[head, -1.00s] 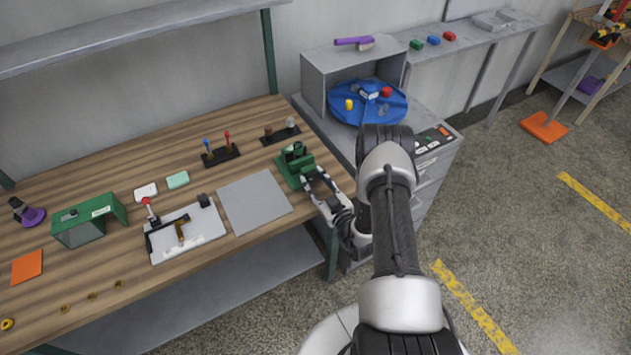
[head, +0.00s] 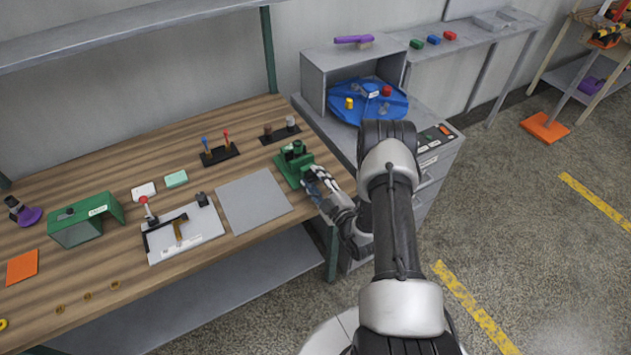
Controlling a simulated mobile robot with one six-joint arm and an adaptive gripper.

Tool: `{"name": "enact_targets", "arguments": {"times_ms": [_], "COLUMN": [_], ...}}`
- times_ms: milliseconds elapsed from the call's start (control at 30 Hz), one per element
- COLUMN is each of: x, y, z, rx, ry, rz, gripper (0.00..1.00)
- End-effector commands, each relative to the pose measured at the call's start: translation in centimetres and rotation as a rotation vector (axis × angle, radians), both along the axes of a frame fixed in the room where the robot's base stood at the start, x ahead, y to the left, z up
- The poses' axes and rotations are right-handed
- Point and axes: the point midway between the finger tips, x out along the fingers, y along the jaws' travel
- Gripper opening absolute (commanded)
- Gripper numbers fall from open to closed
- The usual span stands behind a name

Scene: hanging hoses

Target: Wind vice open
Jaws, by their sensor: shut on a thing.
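The green vice (head: 292,163) stands on the right end of the wooden workbench (head: 90,183), near its front right corner. My gripper (head: 315,183) is at the vice's front right side, low and close to the bench edge. It is shut on the vice's handle, which is mostly hidden by the fingers. The gap between the vice's jaws is too small to make out here.
A grey plate (head: 253,201) lies just left of the vice. A white board with a clamp (head: 185,233) lies farther left. Behind are a lever block (head: 220,155) and a black holder (head: 280,133). A grey cabinet (head: 435,165) with a blue turntable (head: 367,102) stands to the right.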

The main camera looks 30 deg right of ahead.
Motion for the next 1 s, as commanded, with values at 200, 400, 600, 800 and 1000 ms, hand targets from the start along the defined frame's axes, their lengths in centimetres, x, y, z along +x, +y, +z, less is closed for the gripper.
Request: {"name": "enact_targets", "arguments": {"times_ms": [200, 400, 600, 800, 1000], "x": [-0.02, -0.02, -0.01, -0.02, -0.02], "y": [-0.03, -0.04, -0.04, -0.05, -0.04], "z": [-0.08, -0.03, -0.01, 0.01, 0.06], "rx": [-0.205, -0.395, -0.585, -0.775, -0.964], "ry": [-0.006, -0.012, -0.019, -0.025, -0.032], "rz": [0.000, 0.000, 0.000, 0.000, 0.000], "gripper": [0.13, 0.13, 0.13, 0.13, 0.13]}}
